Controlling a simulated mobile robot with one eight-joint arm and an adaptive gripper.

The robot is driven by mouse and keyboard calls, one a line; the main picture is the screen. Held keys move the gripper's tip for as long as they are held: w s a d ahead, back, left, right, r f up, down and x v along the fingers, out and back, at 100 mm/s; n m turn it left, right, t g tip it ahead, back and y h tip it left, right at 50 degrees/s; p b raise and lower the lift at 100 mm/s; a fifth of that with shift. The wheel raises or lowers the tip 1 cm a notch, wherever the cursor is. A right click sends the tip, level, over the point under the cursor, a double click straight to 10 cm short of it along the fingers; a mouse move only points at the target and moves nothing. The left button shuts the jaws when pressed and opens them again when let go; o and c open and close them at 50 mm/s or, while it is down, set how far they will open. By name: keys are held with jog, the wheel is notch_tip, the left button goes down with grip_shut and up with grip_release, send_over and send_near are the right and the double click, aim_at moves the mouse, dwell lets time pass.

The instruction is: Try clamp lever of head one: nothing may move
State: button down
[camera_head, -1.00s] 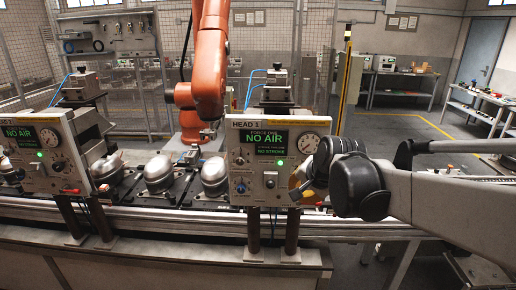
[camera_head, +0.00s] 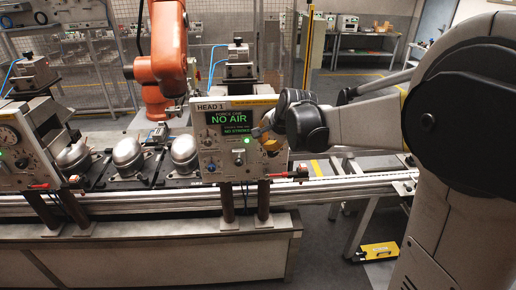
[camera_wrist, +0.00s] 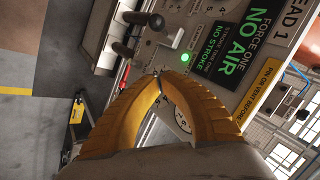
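The HEAD 1 panel (camera_head: 209,150) stands upright on two dark posts, its screen reading NO AIR and NO STROKE, with a green lamp lit. I cannot tell which is the clamp lever. My gripper (camera_wrist: 158,75) has yellow fingers whose tips meet, with nothing seen between them. The levers are apart from the fingertips in the picture. In the head view my gripper (camera_head: 260,133) is before the panel's right side, hiding the gauge.
Several rounded metal compressors, such as this one (camera_head: 128,154), sit on dark pallets along the conveyor rail (camera_head: 140,201). An orange robot arm (camera_head: 160,60) stands behind. Another panel (camera_head: 12,155) is at left. A yellow box (camera_head: 378,252) lies on the floor at right.

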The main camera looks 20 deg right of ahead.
aim_at(239, 161)
jog(key=w+a+f, duration=0.4)
jog(key=w+f, duration=0.1)
jog(key=f, duration=0.3)
jog(key=shift+f+b, duration=0.25)
jog(key=shift+b, duration=0.1)
jog(key=shift+s, duration=0.1)
jog(key=shift+s+f+t+b, duration=0.15)
jog(key=shift+f+t+b, duration=0.2)
jog(key=shift+b, duration=0.35)
jog(key=shift+s+a+f+t+b, duration=0.1)
jog(key=shift+s+f+t+b, duration=0.1)
jog(key=shift+t+b, duration=0.4)
jog(key=shift+s+f+t+h+b, duration=0.15)
jog(key=shift+f+t+h+b, duration=0.15)
jog(key=shift+b, duration=0.65)
